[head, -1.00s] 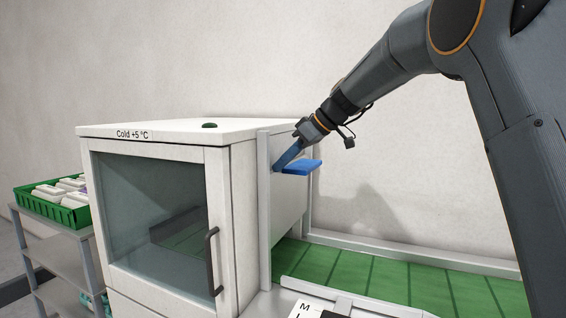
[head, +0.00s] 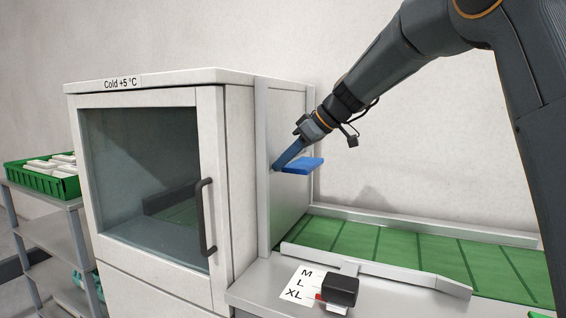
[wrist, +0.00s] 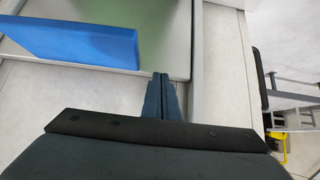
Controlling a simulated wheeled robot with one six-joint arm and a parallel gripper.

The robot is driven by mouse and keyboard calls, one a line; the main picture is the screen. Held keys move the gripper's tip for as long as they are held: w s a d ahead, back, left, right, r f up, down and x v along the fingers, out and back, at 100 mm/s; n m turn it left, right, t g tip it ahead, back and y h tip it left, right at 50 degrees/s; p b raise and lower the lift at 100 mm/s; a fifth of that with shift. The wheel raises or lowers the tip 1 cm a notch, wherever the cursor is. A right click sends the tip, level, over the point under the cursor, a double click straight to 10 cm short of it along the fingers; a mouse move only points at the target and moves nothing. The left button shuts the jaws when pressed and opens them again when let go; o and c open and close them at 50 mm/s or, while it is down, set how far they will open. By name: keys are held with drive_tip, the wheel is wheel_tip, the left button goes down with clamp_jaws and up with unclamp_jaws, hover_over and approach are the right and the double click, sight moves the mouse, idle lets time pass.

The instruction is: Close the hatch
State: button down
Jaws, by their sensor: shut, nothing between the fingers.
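The hatch (head: 289,115) is a grey panel between upright rails on the right side of the white cold cabinet. Its lower edge is down near the green belt; I cannot tell whether any gap is left. A blue handle (head: 304,167) sticks out from the panel. It also shows at upper left in the wrist view (wrist: 75,42). My gripper (head: 278,168) is shut and empty, pointing down to the left, with its tips close to the handle's left end. In the wrist view the closed fingers (wrist: 161,82) lie just right of the handle; contact is unclear.
The cold cabinet (head: 240,160) has a glass front door with a dark handle (head: 206,218). A green belt (head: 390,247) with low rails runs right from the hatch. A black box (head: 340,290) stands by a size card (head: 297,283). A green crate (head: 45,183) sits on a shelf at left.

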drive_tip(key=shift+f, duration=0.3)
